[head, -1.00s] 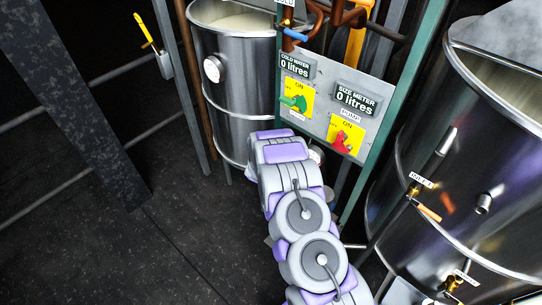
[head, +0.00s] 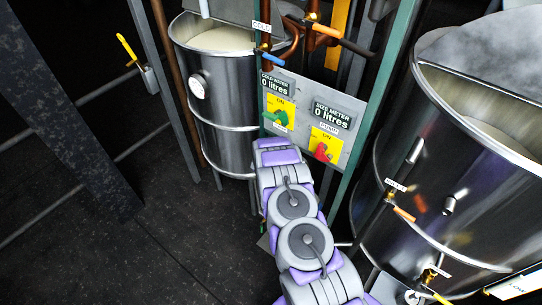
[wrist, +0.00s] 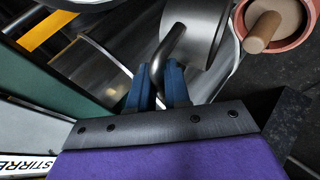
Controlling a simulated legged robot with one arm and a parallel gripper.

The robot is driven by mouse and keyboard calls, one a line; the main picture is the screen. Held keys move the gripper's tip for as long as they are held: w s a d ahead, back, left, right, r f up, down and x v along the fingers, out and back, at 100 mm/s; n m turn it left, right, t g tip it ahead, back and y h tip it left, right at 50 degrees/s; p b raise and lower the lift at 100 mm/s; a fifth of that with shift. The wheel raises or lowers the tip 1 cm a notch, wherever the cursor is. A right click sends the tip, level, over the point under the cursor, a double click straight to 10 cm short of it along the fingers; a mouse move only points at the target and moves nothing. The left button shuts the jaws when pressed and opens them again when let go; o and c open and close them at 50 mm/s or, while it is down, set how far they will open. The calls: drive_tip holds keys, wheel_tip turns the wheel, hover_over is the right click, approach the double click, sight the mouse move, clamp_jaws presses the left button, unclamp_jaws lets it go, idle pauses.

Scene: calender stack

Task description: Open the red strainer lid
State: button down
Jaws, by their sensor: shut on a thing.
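In the wrist view my gripper (wrist: 158,88) has its two blue fingers closed around a dark bent metal bar (wrist: 170,42). The bar joins a round grey metal piece (wrist: 203,22) at the top. A salmon-red round rim (wrist: 301,36), with a brown inside and a tan peg (wrist: 262,31), sits at the upper right, beside the grey piece. I cannot tell whether the grey piece is the strainer lid. In the head view my gripper is hidden beyond my arm, low beside the control panel (head: 350,104), and the strainer cannot be made out.
A steel tank (head: 222,112) stands behind the panel at left. A larger steel tank (head: 440,150) with taps fills the right. The panel has green (head: 281,118) and red (head: 321,152) switches. A dark slanted post (head: 70,120) stands left. The dark floor (head: 130,260) is clear at lower left.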

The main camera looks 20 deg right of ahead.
drive_tip(key=shift+a, duration=0.15)
drive_tip(key=c, duration=1.2)
unclamp_jaws()
drive_tip(key=shift+o, duration=0.2)
drive_tip(key=shift+s+a+r, duration=0.3)
drive_tip(key=shift+s+r, duration=0.1)
drive_tip(key=shift+r, duration=0.15)
drive_tip(key=b+v, duration=0.2)
drive_tip(key=v, duration=1.3)
drive_tip(key=shift+s, duration=0.35)
drive_tip(key=shift+r, duration=0.15)
